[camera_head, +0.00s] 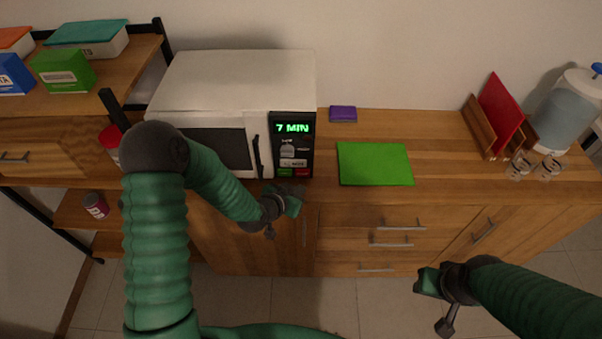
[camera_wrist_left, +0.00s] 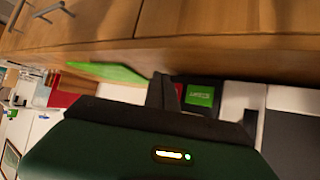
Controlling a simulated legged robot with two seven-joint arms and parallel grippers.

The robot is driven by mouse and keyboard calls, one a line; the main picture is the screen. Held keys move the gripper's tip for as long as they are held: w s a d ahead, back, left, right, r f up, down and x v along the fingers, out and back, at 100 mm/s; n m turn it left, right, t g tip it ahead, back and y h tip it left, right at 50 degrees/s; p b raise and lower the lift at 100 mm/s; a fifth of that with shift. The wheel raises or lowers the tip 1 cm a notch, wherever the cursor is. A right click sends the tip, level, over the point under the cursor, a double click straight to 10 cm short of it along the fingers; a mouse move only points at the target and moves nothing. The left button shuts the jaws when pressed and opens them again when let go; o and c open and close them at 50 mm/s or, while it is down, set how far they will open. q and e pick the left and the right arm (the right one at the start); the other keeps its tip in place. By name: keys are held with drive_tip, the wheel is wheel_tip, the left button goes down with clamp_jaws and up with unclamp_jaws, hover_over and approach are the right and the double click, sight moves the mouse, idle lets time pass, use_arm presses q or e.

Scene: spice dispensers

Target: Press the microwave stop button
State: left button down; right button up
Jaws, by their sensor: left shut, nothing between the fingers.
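The white microwave (camera_head: 235,80) stands on the wooden counter. Its black control panel (camera_head: 292,145) shows "7 MIN" in green. At the panel's bottom are a green button (camera_head: 285,172) and a red button (camera_head: 302,172), side by side. My left gripper (camera_head: 293,200) is shut and empty, just in front of and below these buttons. In the left wrist view, its finger (camera_wrist_left: 163,92) is beside the green button (camera_wrist_left: 200,95) and partly covers a red patch. I cannot tell whether it touches the panel. My right gripper (camera_head: 428,283) hangs in front of the drawers; its opening is unclear.
A green mat (camera_head: 375,164) and a purple box (camera_head: 343,114) lie right of the microwave. Cutting boards (camera_head: 497,115), glasses and a water dispenser (camera_head: 570,112) stand at the far right. A shelf with boxes (camera_head: 88,40) is on the left. The microwave handle (camera_head: 257,157) sticks out beside the panel.

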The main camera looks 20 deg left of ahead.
sight(306, 176)
use_arm(q)
drive_tip(key=shift+w, duration=1.35)
drive_tip(key=shift+a, duration=0.2)
drive_tip(key=shift+d, duration=0.15)
idle(0.6)
drive_tip(key=shift+w+r, duration=0.1)
drive_tip(key=shift+w, duration=0.25)
drive_tip(key=shift+w+a, duration=0.25)
drive_tip(key=shift+w, duration=0.1)
idle(0.5)
idle(0.3)
drive_tip(key=shift+s+d, duration=0.2)
drive_tip(key=shift+s, duration=0.6)
